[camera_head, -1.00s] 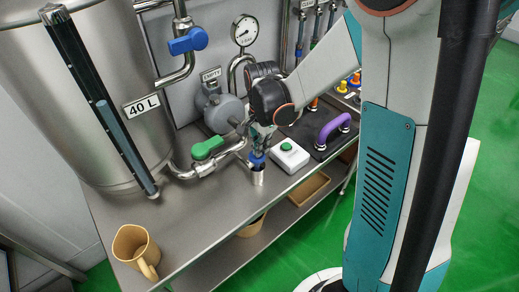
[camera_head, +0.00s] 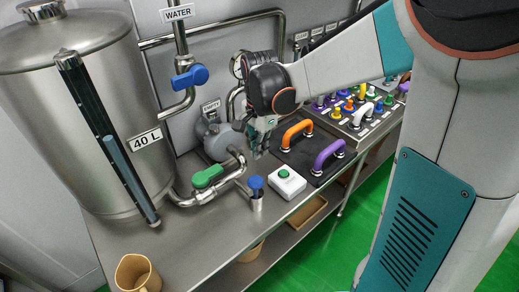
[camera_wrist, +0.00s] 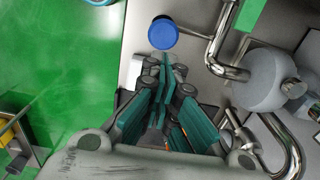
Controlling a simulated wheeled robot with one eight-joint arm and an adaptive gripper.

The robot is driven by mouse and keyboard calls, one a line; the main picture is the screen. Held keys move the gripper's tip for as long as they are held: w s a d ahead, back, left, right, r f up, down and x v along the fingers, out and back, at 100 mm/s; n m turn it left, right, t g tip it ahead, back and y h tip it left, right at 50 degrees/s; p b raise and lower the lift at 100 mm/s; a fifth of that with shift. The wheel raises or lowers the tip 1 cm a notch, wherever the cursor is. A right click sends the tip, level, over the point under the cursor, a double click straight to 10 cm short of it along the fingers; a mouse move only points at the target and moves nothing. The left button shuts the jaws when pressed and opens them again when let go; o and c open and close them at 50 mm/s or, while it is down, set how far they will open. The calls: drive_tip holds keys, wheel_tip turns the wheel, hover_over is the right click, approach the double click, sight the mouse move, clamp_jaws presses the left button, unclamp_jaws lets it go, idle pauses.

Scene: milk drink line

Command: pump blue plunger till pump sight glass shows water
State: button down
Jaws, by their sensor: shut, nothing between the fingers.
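The blue plunger (camera_head: 256,183) stands upright on its short metal cylinder (camera_head: 257,203) near the bench's front edge. In the wrist view its round blue top (camera_wrist: 163,33) lies just beyond the fingertips. My gripper (camera_head: 260,151) is shut and empty, above and behind the plunger in the head view, apart from it. The wrist view also shows the shut fingers (camera_wrist: 165,64). The grey pump (camera_head: 217,140) stands behind with a label above it that reads EMPTY (camera_head: 210,107). I cannot make out a pump sight glass or water in it.
A steel tank (camera_head: 80,110) marked 40 L stands left. A green valve handle (camera_head: 207,177) is left of the plunger, and a white box with a green button (camera_head: 287,183) right. Orange (camera_head: 297,130) and purple (camera_head: 328,153) handles stand beyond. A tan mug (camera_head: 137,273) is front left.

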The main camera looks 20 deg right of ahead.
idle(0.3)
wheel_tip(320, 180, up, 4)
drive_tip(key=p, duration=0.2)
drive_tip(key=b, duration=0.4)
approach(258, 177)
wheel_tip(258, 177, down, 7)
drive_tip(key=shift+r, duration=0.1)
idle(0.4)
wheel_tip(258, 177, down, 4)
drive_tip(key=b, duration=0.2)
drive_tip(key=shift+s+b, duration=0.1)
drive_tip(key=shift+b, duration=0.25)
drive_tip(key=shift+r, duration=0.1)
